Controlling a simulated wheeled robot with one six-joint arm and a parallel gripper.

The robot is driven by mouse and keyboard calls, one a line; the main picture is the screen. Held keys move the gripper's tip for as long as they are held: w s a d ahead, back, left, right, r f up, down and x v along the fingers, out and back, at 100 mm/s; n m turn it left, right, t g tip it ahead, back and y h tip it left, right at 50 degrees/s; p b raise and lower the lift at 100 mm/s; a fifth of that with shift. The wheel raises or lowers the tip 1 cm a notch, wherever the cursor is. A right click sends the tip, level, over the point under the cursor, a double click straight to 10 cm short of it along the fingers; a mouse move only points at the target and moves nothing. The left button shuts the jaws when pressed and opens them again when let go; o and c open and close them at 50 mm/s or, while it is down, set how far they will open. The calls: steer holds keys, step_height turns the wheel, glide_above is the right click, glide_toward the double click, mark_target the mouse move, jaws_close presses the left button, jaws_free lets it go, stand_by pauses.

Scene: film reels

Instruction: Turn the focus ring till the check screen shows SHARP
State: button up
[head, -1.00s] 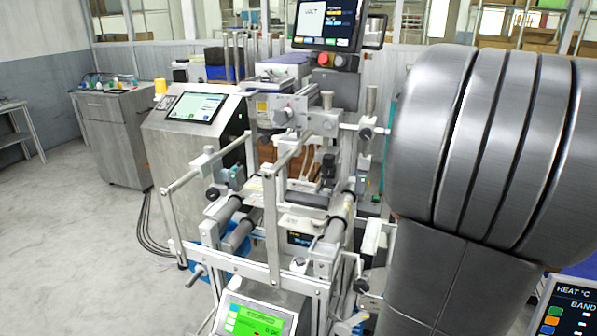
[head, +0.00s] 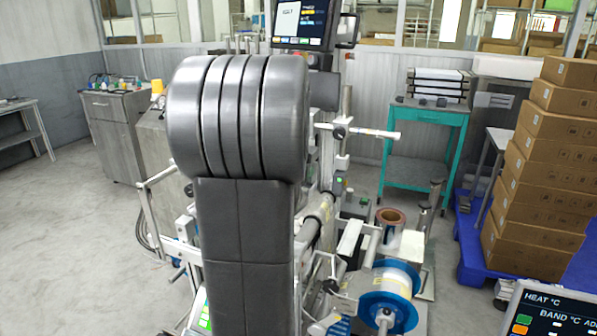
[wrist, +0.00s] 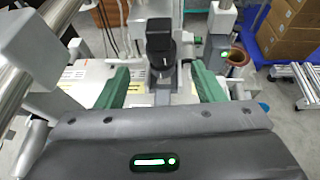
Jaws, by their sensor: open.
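My gripper (wrist: 160,72) is open in the wrist view, with its two green fingers apart. A black, camera-like unit with a rounded lower part (wrist: 158,40) stands upright between and beyond the fingertips; the fingers look clear of it. I cannot tell for sure whether that rounded part is the focus ring. In the head view my own arm hides my gripper and most of the machine. A dark monitor (head: 302,22) stands at the top of the machine; its text is too small to read. A green-lit screen (head: 200,312) shows partly at lower left, its text hidden.
A blue-flanged reel (head: 385,312) sits at the machine's front right, with a brown-cored roll (head: 391,218) behind it. Stacked cartons (head: 550,150) and a teal cart (head: 425,150) stand to the right. A heat panel (head: 548,310) is at lower right. The floor at left is clear.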

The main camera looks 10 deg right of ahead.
steer(key=x, duration=0.6)
steer(key=shift+d, duration=0.15)
steer(key=c, duration=0.9)
steer(key=shift+r, duration=0.1)
steer(key=shift+c, duration=0.4)
